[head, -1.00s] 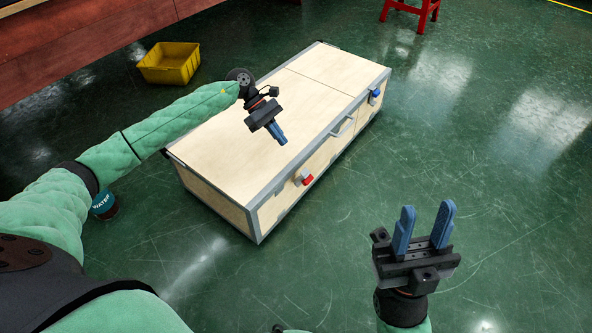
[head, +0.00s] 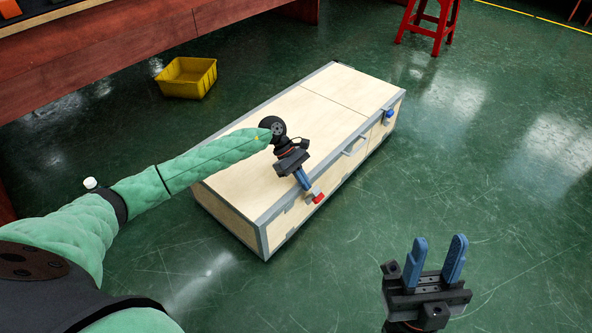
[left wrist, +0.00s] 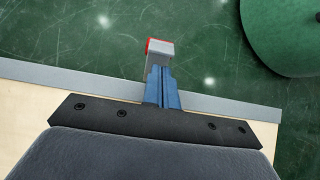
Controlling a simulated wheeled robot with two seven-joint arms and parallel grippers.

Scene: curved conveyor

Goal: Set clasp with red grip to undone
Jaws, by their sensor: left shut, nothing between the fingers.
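The clasp with the red grip (head: 318,198) is on the long front side of a pale wooden case (head: 232,222), just below the lid edge. In the left wrist view its red grip (left wrist: 150,42) edges a grey lever (left wrist: 160,54) that juts out past the case edge. My left gripper (head: 305,185) is shut and empty, its blue fingertips right at the clasp. In the left wrist view the fingers (left wrist: 161,75) overlap the lever's near end; I cannot tell whether they touch. My right gripper (head: 439,248) is open and empty, in front of the case.
A second clasp with a blue grip (head: 389,114) and a handle (head: 356,146) are further along the same side. A yellow bin (head: 187,78) stands behind, and a red stool (head: 431,25) stands far back. Green floor (head: 500,190) is clear to the right.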

